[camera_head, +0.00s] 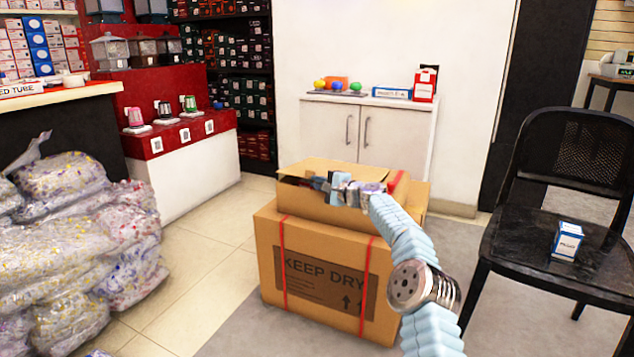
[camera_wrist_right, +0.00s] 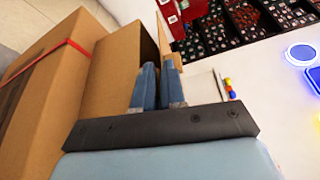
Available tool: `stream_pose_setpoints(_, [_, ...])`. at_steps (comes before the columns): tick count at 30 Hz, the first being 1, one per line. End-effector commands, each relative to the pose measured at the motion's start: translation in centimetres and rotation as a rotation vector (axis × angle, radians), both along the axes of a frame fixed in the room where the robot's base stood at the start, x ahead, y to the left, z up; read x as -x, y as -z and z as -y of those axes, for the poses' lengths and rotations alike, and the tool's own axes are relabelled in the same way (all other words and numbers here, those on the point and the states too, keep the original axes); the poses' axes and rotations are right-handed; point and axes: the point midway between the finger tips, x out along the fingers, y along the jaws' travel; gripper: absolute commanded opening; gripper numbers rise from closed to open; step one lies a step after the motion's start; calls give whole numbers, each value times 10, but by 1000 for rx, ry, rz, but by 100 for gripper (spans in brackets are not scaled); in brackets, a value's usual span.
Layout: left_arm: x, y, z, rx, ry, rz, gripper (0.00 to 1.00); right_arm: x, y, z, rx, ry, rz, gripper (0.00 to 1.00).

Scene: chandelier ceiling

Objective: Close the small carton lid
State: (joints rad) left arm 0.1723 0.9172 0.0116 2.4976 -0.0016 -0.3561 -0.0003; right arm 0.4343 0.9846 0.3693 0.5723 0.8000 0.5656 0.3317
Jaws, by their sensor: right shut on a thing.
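The small brown carton (camera_head: 325,212) sits on top of a larger taped carton, and its top is open. A lid flap (camera_head: 335,168) stands up at its far side. My right gripper (camera_head: 322,184) is at the carton's open top, its arm reaching in from the lower right. In the right wrist view, the two bluish fingers (camera_wrist_right: 158,75) are close together at the edge of the carton lid (camera_wrist_right: 166,35), pinching it. The carton's side (camera_wrist_right: 115,65) fills the area left of the fingers. The exact grip line is partly hidden by the fingers. My left gripper is not in view.
The large "KEEP DRY" carton (camera_head: 268,245) with red straps is the support. A black chair (camera_head: 540,255) holding a small blue-white box (camera_head: 567,240) stands right. Wrapped bags (camera_head: 80,240) are piled left. A white cabinet (camera_head: 385,130) stands behind. Tiled floor is free between bags and carton.

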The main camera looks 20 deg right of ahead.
Motion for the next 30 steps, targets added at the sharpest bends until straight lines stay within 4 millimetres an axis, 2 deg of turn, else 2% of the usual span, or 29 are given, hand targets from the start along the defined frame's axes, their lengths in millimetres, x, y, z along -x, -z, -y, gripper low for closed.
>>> stream_pose_setpoints(11, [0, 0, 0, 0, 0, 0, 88, 0, 2, 0, 2, 1, 0, 0])
stream_pose_setpoints(12, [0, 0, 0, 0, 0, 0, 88, 0, 2, 1, 2, 1, 0, 16])
stream_pose_setpoints(15, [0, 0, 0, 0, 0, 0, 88, 0, 1, 0, 2, 1, 0, 31])
stream_pose_setpoints(25, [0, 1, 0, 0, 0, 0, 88, 1, 1, 2, 1, 1, 0, 31])
stream_pose_setpoints(30, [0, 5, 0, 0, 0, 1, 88, 12, 1, 8, -2, 2, 0, 31])
